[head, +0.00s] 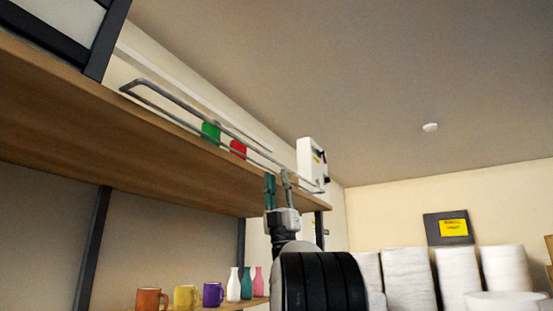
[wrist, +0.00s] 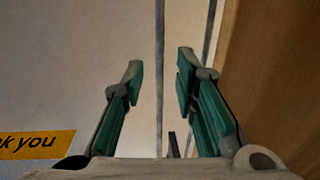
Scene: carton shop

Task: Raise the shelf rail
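The shelf rail (head: 165,115) is a thin grey metal bar bent into a long loop along the front edge of the upper wooden shelf (head: 130,140). My gripper (head: 278,178) points up at the right-hand part of the rail, near the shelf's right end. In the wrist view my gripper (wrist: 160,68) is open, with its green-padded fingers apart. One rail bar (wrist: 159,40) runs in line between the fingers, with gaps on both sides. A second thin bar runs behind the right finger. Whether the bar lies at fingertip depth is hard to tell.
Green (head: 210,131) and red (head: 238,149) items and a white box (head: 311,160) stand on the upper shelf. Mugs (head: 185,297) and bottles (head: 246,283) stand on a lower shelf. White rolls (head: 408,275) are at the right. The space above the rail looks clear.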

